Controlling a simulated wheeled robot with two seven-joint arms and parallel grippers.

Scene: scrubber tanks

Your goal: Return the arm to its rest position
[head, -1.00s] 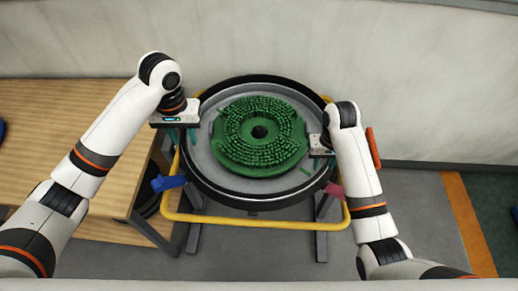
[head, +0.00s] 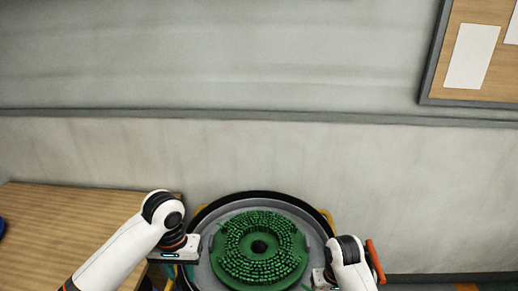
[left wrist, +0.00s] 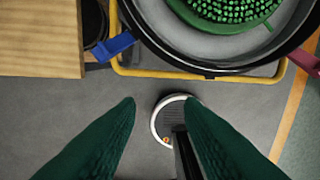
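My left arm comes in from the left in the head view. Its gripper (head: 180,274) hangs by the left rim of the round tank. My right gripper (head: 316,282) is at the tank's right side, cut by the bottom edge of the head view. Its fingers are too little seen to tell their opening. The green round brush (head: 232,262) lies bristles up inside the black-rimmed tank (head: 262,194).
A wooden table (head: 50,225) stands at the left. A yellow frame (left wrist: 190,74) with a blue handle (left wrist: 114,46) and a red one (left wrist: 303,61) surrounds the tank. A grey wall (head: 220,150) with a notice board (head: 437,85) is behind. Grey floor is open in front.

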